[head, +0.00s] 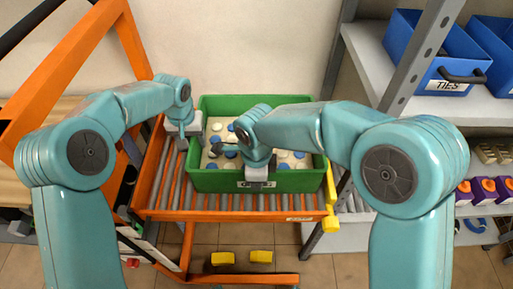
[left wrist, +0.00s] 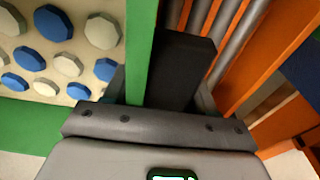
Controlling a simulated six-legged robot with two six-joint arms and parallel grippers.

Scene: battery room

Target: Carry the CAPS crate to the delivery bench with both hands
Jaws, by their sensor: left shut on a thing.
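The green crate (head: 215,181) sits on an orange roller cart, holding several white and blue caps. Its front label is partly covered, so I cannot read it all. My left gripper (head: 185,132) is at the crate's left side. In the left wrist view, the gripper (left wrist: 145,90) is shut on the green crate wall (left wrist: 140,45), with one dark finger on the roller side; the other finger is mostly hidden. My right gripper (head: 257,181) is at the front wall above the label; its fingertips are hidden, so its grip is unclear. I cannot identify the delivery bench.
The orange cart (head: 230,215) has grey rollers and a low lower bar. Orange uprights (head: 60,70) stand at the left before a wooden surface (head: 15,185). A metal shelf (head: 375,60) with a blue TIES bin (head: 440,65) stands at the right. A pale wall is behind.

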